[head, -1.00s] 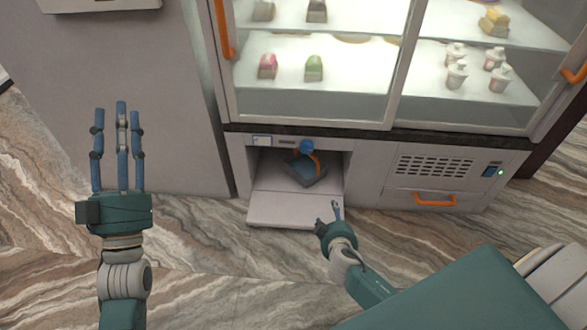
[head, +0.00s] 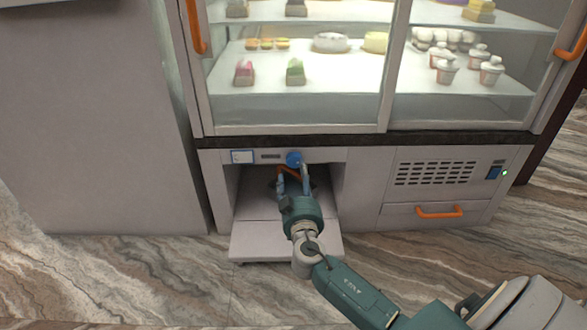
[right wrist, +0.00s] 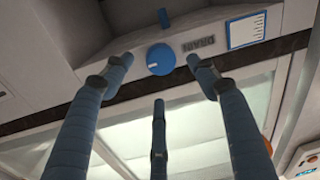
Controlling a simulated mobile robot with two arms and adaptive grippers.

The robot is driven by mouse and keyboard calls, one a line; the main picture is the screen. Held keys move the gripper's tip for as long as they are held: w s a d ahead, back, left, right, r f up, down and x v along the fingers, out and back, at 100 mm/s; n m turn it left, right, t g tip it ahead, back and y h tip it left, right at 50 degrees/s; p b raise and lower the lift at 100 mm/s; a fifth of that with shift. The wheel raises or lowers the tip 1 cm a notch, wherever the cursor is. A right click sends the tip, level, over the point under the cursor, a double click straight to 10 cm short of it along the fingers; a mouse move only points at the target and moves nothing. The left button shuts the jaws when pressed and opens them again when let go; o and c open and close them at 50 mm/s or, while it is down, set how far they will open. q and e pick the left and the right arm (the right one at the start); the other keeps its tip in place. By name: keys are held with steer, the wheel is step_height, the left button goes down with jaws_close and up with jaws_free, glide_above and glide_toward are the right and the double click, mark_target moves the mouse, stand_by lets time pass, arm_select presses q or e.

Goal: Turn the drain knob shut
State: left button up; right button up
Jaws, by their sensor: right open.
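The blue round drain knob (head: 294,158) sits on the front panel below the display case, above an open compartment. In the right wrist view the knob (right wrist: 160,59) shows a short white mark near its edge, with a small dark label beside it. My right gripper (head: 292,172) is open, its fingers pointing up at the knob from just below and in front. In the wrist view two fingertips are on either side of the knob and a third is on the glass side of it. I cannot tell whether any finger touches it. My left gripper is out of view.
The open compartment has a white flap (head: 250,243) lowered in front. An orange handle (head: 290,171) shows inside, partly hidden by my gripper. To the right are a vent grille (head: 435,173) and a drawer with an orange pull (head: 439,212). A grey cabinet (head: 95,130) stands left.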

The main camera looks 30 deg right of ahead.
mark_target(295, 164)
steer(key=b+x, duration=0.1)
steer(key=x, duration=0.5)
steer(key=shift+w+d+f, duration=0.1)
steer(key=shift+w+d, duration=0.1)
steer(key=shift+w, duration=0.15)
steer(key=c, duration=1.1)
